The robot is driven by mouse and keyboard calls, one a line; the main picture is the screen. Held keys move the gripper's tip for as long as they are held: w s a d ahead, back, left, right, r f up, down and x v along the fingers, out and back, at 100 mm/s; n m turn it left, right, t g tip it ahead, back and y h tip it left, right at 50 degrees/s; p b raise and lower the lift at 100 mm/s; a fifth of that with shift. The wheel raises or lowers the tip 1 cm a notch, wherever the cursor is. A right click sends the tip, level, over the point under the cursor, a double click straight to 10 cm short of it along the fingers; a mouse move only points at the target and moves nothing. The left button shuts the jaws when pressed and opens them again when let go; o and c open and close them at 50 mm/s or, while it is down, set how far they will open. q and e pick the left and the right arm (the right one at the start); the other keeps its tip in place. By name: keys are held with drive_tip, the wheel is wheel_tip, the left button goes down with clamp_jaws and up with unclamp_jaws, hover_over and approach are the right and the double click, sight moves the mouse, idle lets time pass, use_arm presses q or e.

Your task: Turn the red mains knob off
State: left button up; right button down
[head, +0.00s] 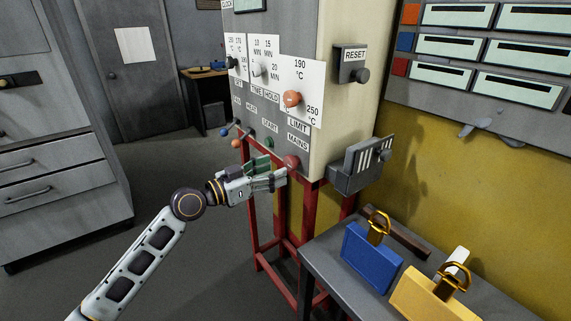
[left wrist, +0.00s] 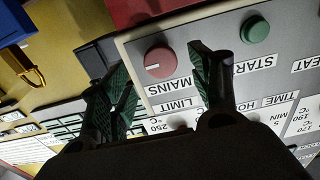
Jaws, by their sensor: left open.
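The red mains knob (head: 291,162) sits at the lower right corner of the oven's control panel, by the MAINS label. In the left wrist view the red knob (left wrist: 159,61) is round, with a pale index line on its face. My left gripper (head: 279,178) is at the knob in the head view. In the left wrist view its two dark fingers (left wrist: 163,80) are spread, one on each side of the knob, with gaps visible. Whether either finger touches it cannot be told. My right gripper is in neither view.
A green start button (left wrist: 255,29) is close beside one finger. The orange limit knob (head: 292,98) is above, and a RESET box (head: 351,64) is on the side wall. A grey bracket (head: 358,165) juts out at right. A table holds blue (head: 371,258) and yellow (head: 432,297) lockout pieces.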

sight(287, 165)
use_arm(q)
drive_tip(key=shift+p+x, duration=0.45)
drive_tip(key=shift+x, duration=1.75)
drive_tip(key=shift+w+d, duration=0.2)
drive_tip(key=shift+d, duration=0.05)
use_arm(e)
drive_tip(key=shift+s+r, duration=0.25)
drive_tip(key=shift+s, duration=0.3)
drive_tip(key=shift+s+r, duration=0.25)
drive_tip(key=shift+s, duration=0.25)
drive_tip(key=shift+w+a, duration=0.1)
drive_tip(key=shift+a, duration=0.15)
